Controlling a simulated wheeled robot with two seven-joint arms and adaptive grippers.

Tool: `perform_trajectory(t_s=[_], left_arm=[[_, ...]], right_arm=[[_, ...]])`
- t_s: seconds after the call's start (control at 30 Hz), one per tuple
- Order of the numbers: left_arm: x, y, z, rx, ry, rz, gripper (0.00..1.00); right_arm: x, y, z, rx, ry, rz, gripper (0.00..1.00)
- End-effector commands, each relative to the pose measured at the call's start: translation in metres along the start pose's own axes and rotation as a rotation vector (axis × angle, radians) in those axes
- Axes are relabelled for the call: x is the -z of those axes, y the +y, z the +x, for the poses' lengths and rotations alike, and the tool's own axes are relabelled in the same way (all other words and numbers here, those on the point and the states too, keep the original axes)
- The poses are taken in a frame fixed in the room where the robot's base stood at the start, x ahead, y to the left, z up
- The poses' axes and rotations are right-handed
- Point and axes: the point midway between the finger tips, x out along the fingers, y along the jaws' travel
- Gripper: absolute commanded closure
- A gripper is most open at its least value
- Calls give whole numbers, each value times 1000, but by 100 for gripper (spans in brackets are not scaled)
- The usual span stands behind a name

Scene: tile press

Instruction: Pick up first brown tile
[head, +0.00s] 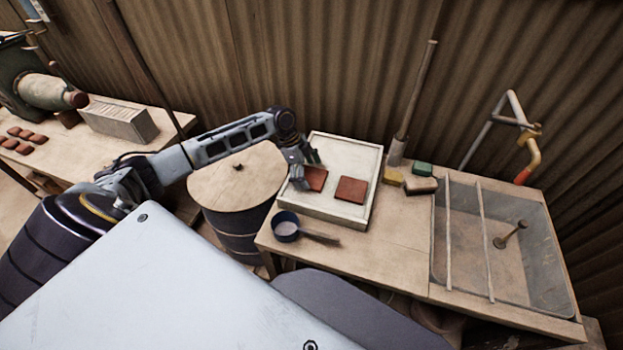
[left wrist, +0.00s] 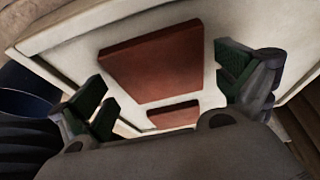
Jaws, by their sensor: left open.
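Two flat brown-red square tiles lie apart on a pale, rimmed tray (head: 345,150) on the bench: a left tile (head: 317,179) and a right tile (head: 351,190). My left gripper (head: 304,170) is pointed down at the left tile and partly covers it. In the left wrist view its two green-padded fingers (left wrist: 165,92) are spread wide, with nothing held. A large, near tile (left wrist: 155,62) shows between the fingers, and a smaller-looking tile (left wrist: 173,114) lies below it in the picture. Contact with a tile cannot be told. My right gripper is not in view.
A blue cup (head: 286,227) and a brush-like tool (head: 322,238) are in front of the tray. Yellow and green blocks (head: 423,169) lie to its right, beside a sink (head: 500,250). A barrel (head: 238,190) stands left. Several tiles (head: 22,138) lie on the far-left table.

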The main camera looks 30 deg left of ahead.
Motion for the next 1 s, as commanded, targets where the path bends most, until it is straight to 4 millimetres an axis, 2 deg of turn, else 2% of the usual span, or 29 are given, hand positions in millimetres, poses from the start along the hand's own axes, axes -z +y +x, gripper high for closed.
perform_trajectory(t_s=[0.27,0.63,1.0], left_arm=[[0,0,0,0,0,0,0],[0,0,-1,1,1,0,46],[2,0,-5,2,1,0,46]], right_arm=[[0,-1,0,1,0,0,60],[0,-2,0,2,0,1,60],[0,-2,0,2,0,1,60]])
